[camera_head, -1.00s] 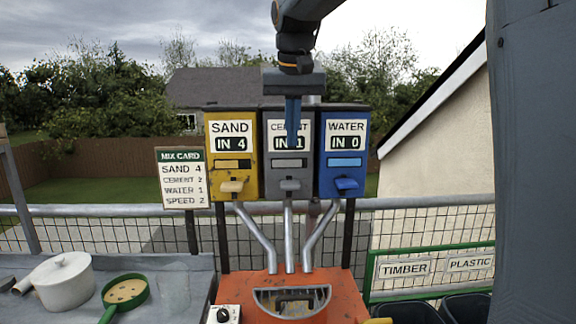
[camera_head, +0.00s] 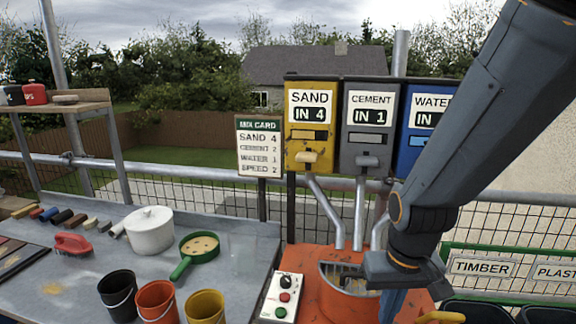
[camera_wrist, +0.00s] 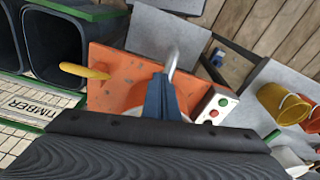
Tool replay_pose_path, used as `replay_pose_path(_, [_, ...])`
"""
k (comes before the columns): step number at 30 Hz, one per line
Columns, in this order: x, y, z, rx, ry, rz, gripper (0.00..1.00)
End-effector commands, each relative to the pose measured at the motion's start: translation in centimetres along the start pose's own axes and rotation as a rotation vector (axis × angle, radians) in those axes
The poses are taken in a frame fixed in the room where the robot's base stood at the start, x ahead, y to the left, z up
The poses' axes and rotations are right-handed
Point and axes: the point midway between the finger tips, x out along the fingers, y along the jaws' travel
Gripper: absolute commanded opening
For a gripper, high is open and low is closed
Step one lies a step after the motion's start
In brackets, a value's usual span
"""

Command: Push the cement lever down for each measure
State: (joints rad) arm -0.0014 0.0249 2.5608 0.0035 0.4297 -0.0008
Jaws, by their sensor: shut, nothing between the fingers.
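The grey cement dispenser (camera_head: 386,135) stands between the yellow sand dispenser (camera_head: 297,142) and the blue water dispenser (camera_head: 412,150). Its display reads IN 1, and its grey lever (camera_head: 367,161) sticks out below. The sand display reads IN 4; the water number and lever are hidden behind my arm. The mix card (camera_head: 259,146) reads sand 4, cement 2, water 1, speed 2. My gripper (camera_head: 392,306) is shut and empty, pointing down over the orange mixer, below and right of the cement lever. In the wrist view the blue fingers (camera_wrist: 162,98) are together.
The orange mixer (camera_head: 318,268) has a metal grille and a button box (camera_head: 283,297) at its left. A grey bench (camera_head: 75,270) holds a white pot (camera_head: 150,231), a green sieve (camera_head: 198,248) and several buckets. Timber and plastic bins stand at the right.

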Motion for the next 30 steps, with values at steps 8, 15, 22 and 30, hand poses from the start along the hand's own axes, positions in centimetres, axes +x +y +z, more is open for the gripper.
replay_pose_path(8, [-0.1, 0.0, -0.1, 0.0, 0.0, 0.0, 0.0])
replay_pose_path(15, [-2.7, -0.1, -5.3, 0.014, 0.023, 0.003, 0.0])
replay_pose_path(22, [-10.3, -0.3, -15.0, 0.053, 0.065, 0.012, 0.0])
replay_pose_path(30, [-22.0, -0.4, -23.3, 0.112, 0.113, 0.027, 0.0])
